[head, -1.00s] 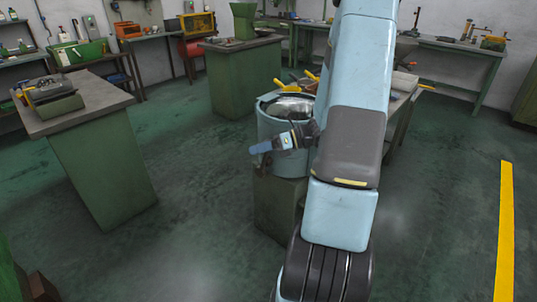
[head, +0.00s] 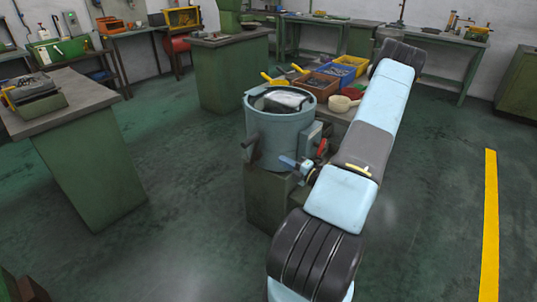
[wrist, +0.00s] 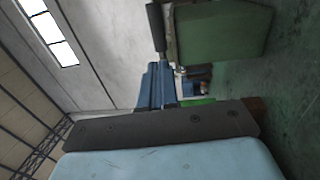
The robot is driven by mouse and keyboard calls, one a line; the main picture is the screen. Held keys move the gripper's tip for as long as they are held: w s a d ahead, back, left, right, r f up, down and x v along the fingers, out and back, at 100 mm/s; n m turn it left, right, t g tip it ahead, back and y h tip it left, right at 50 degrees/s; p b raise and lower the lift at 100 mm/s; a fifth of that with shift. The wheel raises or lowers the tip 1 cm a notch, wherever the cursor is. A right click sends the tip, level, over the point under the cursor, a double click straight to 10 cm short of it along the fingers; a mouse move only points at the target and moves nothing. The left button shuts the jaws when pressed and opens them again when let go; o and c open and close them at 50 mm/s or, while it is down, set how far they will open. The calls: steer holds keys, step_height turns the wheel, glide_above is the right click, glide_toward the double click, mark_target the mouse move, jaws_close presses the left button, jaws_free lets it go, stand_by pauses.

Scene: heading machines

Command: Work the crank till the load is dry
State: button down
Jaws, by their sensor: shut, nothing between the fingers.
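A grey-blue drum (head: 280,135) stands on a green pedestal (head: 268,205), with a pale load (head: 285,98) showing in its open top. A crank with a dark grip (head: 250,148) sticks out at the drum's left front. My gripper (head: 284,160) is in front of the drum's lower right side, its blue fingers shut and empty, pointing left. It is apart from the crank grip, to its right and a little lower. My fingers also show in the wrist view (wrist: 155,85). How wet the load is cannot be seen.
A grey box with a red knob (head: 321,147) sits on the drum's right side, close to my wrist. Behind are yellow-handled tools, a brown bin (head: 317,85), a blue bin (head: 330,70) and a pale ladle (head: 340,104). A green bench (head: 90,155) stands left across clear floor.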

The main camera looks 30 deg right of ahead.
steer(key=x, duration=1.3)
steer(key=shift+w+a, duration=0.15)
steer(key=shift+w, duration=0.05)
steer(key=shift+r, duration=0.2)
